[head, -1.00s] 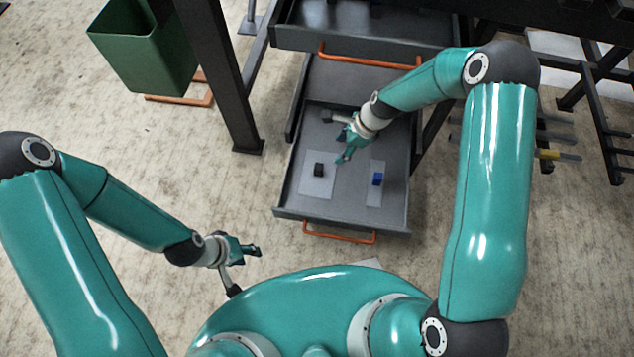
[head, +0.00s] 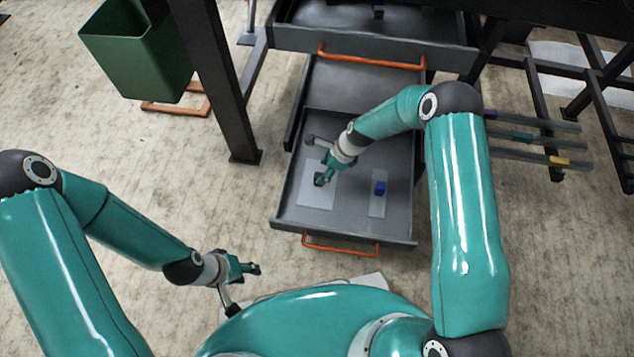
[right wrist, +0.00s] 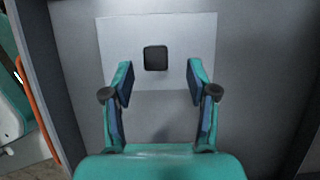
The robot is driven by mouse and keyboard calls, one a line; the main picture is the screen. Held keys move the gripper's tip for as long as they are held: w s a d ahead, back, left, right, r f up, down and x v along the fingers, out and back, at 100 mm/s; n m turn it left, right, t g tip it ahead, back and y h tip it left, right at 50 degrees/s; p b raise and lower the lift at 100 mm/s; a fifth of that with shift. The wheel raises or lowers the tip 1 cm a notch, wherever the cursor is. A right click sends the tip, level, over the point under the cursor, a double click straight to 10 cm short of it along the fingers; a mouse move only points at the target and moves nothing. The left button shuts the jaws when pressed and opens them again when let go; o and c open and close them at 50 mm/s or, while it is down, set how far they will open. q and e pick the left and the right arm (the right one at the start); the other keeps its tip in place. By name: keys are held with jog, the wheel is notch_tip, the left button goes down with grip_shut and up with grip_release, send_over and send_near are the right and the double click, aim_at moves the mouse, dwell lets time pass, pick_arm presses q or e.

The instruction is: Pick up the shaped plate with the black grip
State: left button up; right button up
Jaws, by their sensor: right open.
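The light grey plate (head: 317,194) lies flat in the open lower drawer, on its left side. Its black grip (right wrist: 155,58) stands up from it and shows as a dark rounded block in the right wrist view. In the head view the grip is mostly hidden by my right gripper (head: 321,180). My right gripper also shows in the right wrist view (right wrist: 160,84), open and empty, its fingers either side of the line to the grip and short of it. My left gripper (head: 254,268) hangs outside the drawer at the lower left; its jaw state is unclear.
A second, narrower plate (head: 378,206) with a blue grip (head: 380,188) lies to the right in the same drawer. The drawer has low walls and an orange handle (head: 340,248). A green bin (head: 135,55) hangs at the upper left. Bars with coloured grips (head: 525,137) stand at the right.

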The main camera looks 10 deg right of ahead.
aim_at(320, 175)
jog(key=b+x, duration=0.2)
jog(key=x, duration=0.3)
jog(key=shift+s, duration=0.15)
grip_shut()
jog(key=shift+r, duration=0.1)
